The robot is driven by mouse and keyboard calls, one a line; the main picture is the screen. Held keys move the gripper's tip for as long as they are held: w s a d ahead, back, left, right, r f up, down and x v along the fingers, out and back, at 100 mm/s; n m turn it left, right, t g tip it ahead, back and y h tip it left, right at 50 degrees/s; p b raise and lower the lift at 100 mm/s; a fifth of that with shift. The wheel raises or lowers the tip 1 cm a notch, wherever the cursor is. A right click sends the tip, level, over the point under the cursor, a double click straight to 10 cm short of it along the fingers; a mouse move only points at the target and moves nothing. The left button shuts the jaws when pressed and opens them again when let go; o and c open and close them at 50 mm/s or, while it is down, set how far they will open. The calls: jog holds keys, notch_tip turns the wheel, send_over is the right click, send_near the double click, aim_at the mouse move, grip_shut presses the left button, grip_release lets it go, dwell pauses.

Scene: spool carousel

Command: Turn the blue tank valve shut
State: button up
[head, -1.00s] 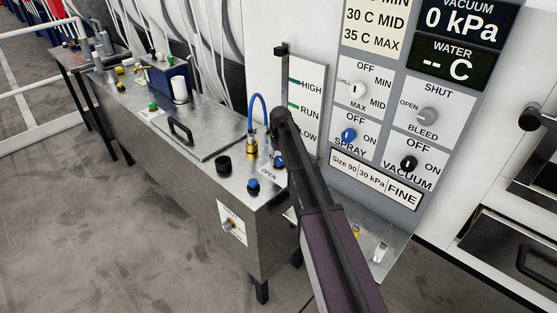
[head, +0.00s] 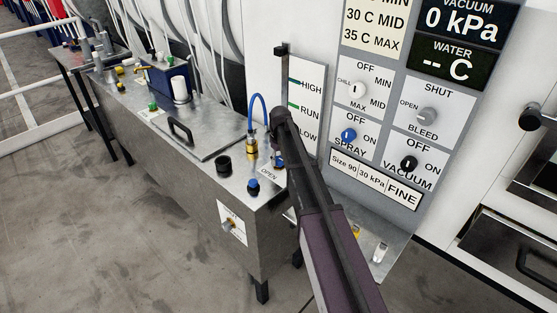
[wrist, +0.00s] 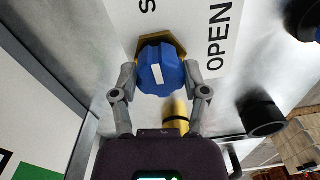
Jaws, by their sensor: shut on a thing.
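The blue tank valve (wrist: 170,78) is a faceted blue knob with a white mark, on a brass hex base over a white label. In the wrist view my gripper (wrist: 160,72) has one finger on each side of the knob and is shut on it. The word OPEN is to the right of the knob; only an S of the other word shows at upper left. The white mark stands nearly upright in the picture, slightly tilted. In the head view my gripper (head: 277,148) is at the tank's (head: 190,165) right end, and my arm mostly hides the valve.
Beside the valve stand a black knob (head: 223,165), a second blue knob (head: 253,187) and a brass fitting (head: 251,148) with a blue hose (head: 258,101). A control panel (head: 385,150) with several dials rises behind my arm. A side dial (head: 230,224) is on the tank front.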

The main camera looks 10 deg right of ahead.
jog(key=o, duration=1.1)
jog(key=shift+o, duration=0.2)
jog(key=shift+r, duration=0.15)
